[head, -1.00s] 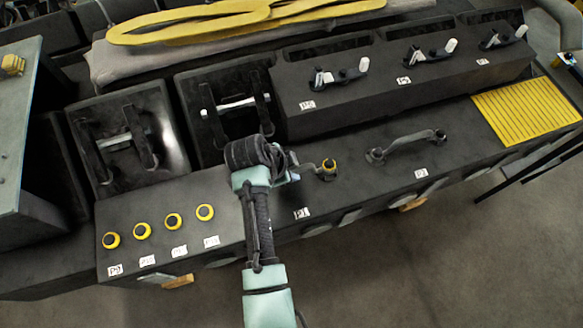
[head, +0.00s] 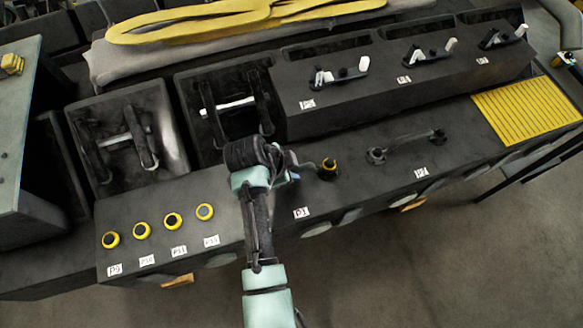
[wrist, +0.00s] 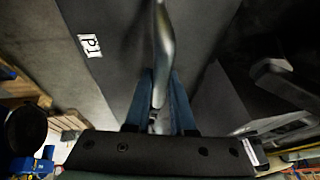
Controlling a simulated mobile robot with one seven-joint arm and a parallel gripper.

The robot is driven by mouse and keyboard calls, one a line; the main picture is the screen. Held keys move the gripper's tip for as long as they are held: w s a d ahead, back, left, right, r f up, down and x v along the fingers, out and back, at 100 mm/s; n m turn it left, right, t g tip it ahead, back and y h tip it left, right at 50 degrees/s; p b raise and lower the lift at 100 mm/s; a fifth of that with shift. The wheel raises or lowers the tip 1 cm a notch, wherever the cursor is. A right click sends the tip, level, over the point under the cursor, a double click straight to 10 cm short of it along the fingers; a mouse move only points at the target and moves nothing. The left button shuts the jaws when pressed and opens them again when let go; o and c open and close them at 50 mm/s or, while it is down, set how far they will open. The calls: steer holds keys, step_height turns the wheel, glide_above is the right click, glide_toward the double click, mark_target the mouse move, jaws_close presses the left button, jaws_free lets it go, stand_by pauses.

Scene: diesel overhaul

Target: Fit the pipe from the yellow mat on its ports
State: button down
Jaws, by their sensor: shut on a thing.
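My gripper (head: 288,172) is shut on a grey metal pipe (wrist: 163,50) above the front ledge of the dark block. In the wrist view the pipe runs between the two blue fingers and away from them. In the head view the pipe's free part (head: 309,166) reaches right, to a port with a yellow ring (head: 328,165). I cannot tell whether its end is seated there or just above. The pipe's other end and any port under it are hidden by my gripper. The yellow mat (head: 527,110) at the right end is bare.
Another pipe (head: 405,144) sits on the ledge to the right, behind a white label (head: 421,173). Several yellow-ringed ports (head: 173,221) line the ledge at left. Rocker assemblies (head: 338,75) stand on the raised block behind. A white label (wrist: 90,44) shows beside the held pipe.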

steer(key=shift+f+b, duration=0.55)
steer(key=shift+f, duration=0.1)
stand_by(0.5)
steer(key=c, duration=0.7)
jaws_free()
steer(key=shift+f, duration=0.1)
steer(key=b+v, duration=0.2)
steer(key=v, duration=1.1)
